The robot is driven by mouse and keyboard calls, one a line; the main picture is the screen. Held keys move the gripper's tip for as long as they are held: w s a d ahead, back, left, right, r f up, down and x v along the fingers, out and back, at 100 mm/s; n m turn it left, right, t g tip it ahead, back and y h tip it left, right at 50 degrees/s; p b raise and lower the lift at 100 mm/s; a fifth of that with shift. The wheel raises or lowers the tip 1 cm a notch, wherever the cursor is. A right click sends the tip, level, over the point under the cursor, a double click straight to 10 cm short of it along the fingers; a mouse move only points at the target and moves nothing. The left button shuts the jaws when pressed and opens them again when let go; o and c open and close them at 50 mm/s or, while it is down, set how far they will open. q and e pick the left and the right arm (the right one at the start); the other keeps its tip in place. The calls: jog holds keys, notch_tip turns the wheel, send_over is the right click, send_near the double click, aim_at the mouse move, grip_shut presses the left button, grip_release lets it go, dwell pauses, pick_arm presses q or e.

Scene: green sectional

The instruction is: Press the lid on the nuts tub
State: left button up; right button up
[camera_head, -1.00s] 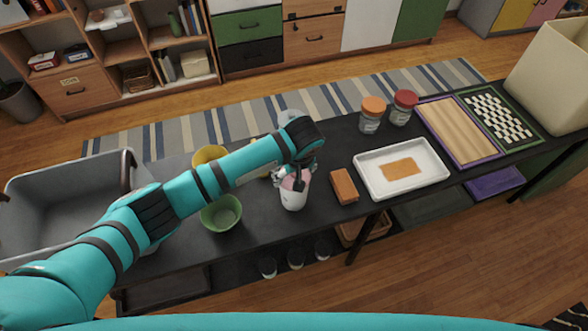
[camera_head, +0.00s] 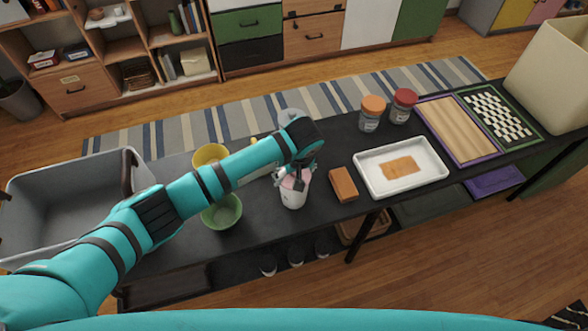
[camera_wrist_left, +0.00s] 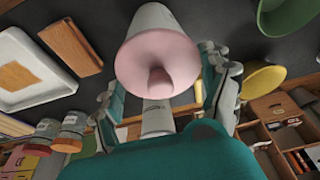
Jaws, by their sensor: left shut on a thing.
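The white tub (camera_head: 292,200) stands on the dark table, just under my left gripper. A pink lid (camera_head: 291,183) with a round knob sits at its mouth; whether it is fully seated I cannot tell. In the left wrist view the lid (camera_wrist_left: 150,52) faces the camera, with the tub (camera_wrist_left: 153,17) behind it. My left gripper (camera_head: 298,177) is shut on the lid, with its fingers on either side of the rim. My right gripper is out of view.
A brown block (camera_head: 343,184) and white tray (camera_head: 370,178) lie right of the tub. Green (camera_head: 229,210) and yellow (camera_head: 210,155) bowls are left. Orange-lidded (camera_head: 371,117) and red-lidded (camera_head: 402,110) jars stand behind. A grey bin (camera_head: 70,193) is far left.

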pick_arm(q)
jog(key=o, duration=0.9)
jog(key=shift+r+p, duration=3.6)
jog(key=shift+p, duration=0.45)
jog(key=shift+f, duration=0.1)
jog(key=shift+c, duration=0.4)
